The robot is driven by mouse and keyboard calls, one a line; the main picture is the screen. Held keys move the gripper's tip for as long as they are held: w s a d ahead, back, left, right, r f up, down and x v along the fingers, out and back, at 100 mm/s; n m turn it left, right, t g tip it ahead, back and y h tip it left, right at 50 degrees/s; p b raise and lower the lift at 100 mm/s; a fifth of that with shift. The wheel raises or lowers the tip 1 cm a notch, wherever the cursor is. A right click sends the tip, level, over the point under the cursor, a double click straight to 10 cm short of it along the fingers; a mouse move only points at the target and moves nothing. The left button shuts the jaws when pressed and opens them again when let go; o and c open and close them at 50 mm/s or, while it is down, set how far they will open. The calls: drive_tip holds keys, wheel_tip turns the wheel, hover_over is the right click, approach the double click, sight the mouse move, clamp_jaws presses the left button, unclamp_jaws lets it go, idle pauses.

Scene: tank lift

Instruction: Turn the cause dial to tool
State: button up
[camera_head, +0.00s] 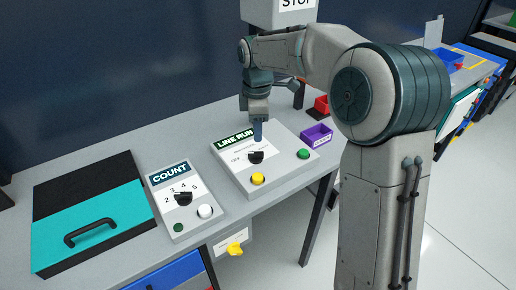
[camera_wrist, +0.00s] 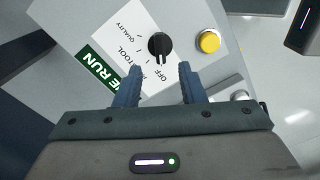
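The cause dial (camera_head: 255,157) is a black knob on the grey LINE RUN panel (camera_head: 238,172). It also shows in the wrist view (camera_wrist: 159,44), with OFF, TOOL and QUALITY printed around it. Another label is partly hidden by a finger. The knob's pale pointer mark appears turned toward OFF. My gripper (camera_wrist: 158,84) is open and empty, its two blue fingers apart. In the wrist view the dial lies ahead of the gap between the fingertips. In the head view my gripper (camera_head: 258,131) hangs above the panel, just behind the dial.
The COUNT panel (camera_head: 180,207) stands to the left, with a teal-lidded box (camera_head: 95,215) beyond.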

sight(257, 152)
wheel_tip(257, 152, down, 8)
drive_tip(key=shift+f, duration=0.1)
drive_tip(key=shift+c, duration=0.3)
clamp_jaws()
